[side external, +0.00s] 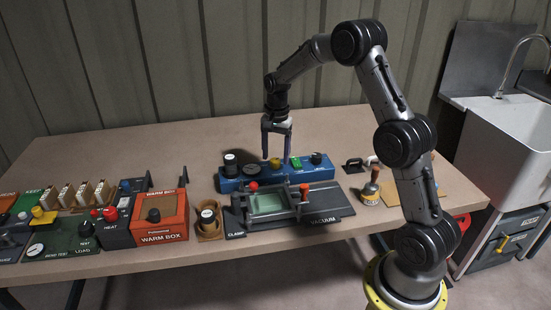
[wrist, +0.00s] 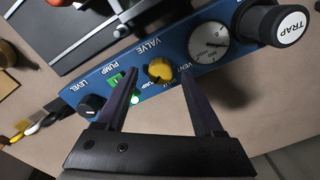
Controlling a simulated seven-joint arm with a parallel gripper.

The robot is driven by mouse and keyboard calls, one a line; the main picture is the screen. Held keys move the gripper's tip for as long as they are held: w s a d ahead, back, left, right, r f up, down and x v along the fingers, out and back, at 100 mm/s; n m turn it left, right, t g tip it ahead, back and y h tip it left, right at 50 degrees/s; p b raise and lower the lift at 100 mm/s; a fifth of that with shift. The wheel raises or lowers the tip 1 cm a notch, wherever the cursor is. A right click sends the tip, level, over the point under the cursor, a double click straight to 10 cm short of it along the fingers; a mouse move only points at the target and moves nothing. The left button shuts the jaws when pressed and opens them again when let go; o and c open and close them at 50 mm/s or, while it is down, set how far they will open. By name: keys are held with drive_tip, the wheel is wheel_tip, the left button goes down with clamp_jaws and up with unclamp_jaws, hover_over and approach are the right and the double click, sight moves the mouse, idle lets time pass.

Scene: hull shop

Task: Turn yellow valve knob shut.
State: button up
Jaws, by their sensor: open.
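The yellow valve knob (wrist: 160,70) sits on a long blue panel (wrist: 182,67) marked VALVE, PUMP, VENT and LEVEL. It also shows small in the side view (side external: 275,162) on the blue panel (side external: 308,170). My gripper (wrist: 158,78) is open and empty, with one finger on each side of the yellow knob in the wrist view. In the side view my gripper (side external: 276,154) hangs pointing down above the knob. I cannot tell whether the fingertips touch the knob. The knob's exact pointer direction is too small to read.
On the panel, a green pump switch (wrist: 122,82) and a black level knob (wrist: 92,105) are beside the valve; a gauge (wrist: 208,42) and black TRAP cap (wrist: 275,25) are on its other side. A vacuum tray (side external: 270,204) stands in front. The table behind is clear.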

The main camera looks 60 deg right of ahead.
drive_tip(key=shift+f, duration=0.9)
clamp_jaws()
